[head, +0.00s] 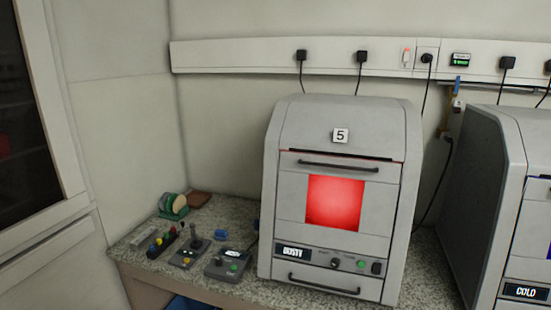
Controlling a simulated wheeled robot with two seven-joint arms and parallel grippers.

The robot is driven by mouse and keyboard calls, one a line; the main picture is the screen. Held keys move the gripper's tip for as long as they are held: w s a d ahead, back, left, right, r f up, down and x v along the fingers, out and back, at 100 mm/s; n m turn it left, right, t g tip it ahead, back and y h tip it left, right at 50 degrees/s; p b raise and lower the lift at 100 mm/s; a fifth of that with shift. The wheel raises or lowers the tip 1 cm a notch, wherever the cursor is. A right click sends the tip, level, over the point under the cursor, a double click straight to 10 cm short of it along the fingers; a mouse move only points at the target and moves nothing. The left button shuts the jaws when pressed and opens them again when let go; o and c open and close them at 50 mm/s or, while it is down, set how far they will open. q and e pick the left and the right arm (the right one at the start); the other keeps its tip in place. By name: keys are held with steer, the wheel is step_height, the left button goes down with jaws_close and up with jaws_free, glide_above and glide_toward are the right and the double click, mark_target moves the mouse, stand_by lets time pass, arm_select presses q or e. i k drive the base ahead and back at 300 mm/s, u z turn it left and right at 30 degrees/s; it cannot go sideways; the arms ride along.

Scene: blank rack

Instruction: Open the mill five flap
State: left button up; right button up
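The mill labelled 5 (288,205) is a grey box-shaped machine on the counter, in the middle of the head view. Its front flap (385,204) has a glowing red window (335,202) and a dark bar handle (338,165) along its upper edge. The flap looks closed, with a thin dark gap above it. A second bar handle (323,286) is on the lower panel. Neither of my grippers is in view.
A second grey machine showing "COLD" (526,292) stands at the right. Small control boxes (228,264) with a joystick (190,250) sit on the speckled counter (258,292) left of mill 5. A wall rail (240,56) carries plugs and hanging cables. A dark-windowed cabinet (40,120) is at far left.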

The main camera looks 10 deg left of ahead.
mark_target(332, 219)
steer(key=u, duration=0.05)
steer(key=i, duration=1.1)
steer(key=z, duration=0.4)
